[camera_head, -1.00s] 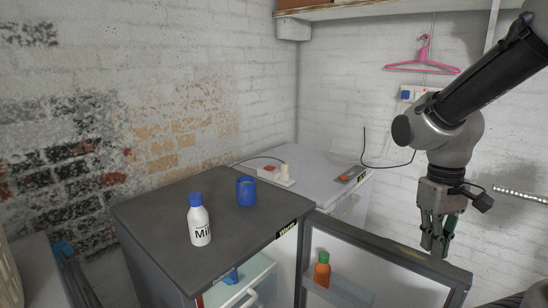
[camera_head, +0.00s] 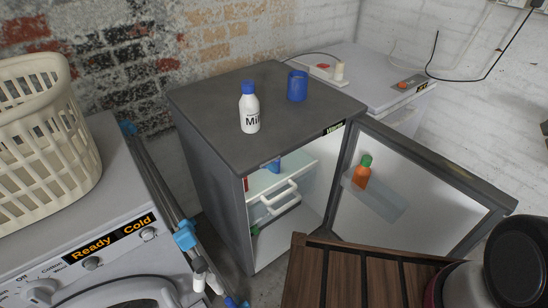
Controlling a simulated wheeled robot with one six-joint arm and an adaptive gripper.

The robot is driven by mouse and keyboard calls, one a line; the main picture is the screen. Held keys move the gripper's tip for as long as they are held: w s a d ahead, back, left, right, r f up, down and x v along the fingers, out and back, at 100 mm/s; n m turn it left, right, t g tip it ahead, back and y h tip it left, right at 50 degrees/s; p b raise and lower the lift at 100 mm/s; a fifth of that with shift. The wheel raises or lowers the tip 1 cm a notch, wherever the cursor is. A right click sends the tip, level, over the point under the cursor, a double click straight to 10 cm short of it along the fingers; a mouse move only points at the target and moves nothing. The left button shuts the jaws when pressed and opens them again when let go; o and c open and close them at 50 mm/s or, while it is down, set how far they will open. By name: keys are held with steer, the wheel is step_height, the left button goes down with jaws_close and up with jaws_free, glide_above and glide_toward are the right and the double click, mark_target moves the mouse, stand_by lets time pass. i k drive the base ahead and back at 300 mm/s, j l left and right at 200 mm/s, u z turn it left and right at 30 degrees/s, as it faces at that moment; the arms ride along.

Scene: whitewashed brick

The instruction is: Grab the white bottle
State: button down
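The white bottle (camera_head: 250,112) has a blue cap and dark lettering that starts "Mi". It stands upright on the dark top of a small fridge (camera_head: 205,98), left of a blue cup (camera_head: 297,86) and apart from it. My gripper is outside the current view, so its distance to the bottle cannot be seen. A dark rounded shape at the lower right corner may be part of my arm.
The fridge door (camera_head: 420,190) stands open to the right, with an orange bottle (camera_head: 362,172) in its shelf. A washing machine (camera_head: 75,228) with a cream basket (camera_head: 45,135) stands at left. A slatted wooden surface (camera_head: 350,275) lies in front. A white cabinet (camera_head: 375,72) stands behind.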

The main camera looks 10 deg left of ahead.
mark_target(249, 104)
steer(key=i+l+u, duration=0.15)
steer(key=u, duration=1.7)
steer(key=l+u, duration=0.15)
steer(key=l, duration=0.9)
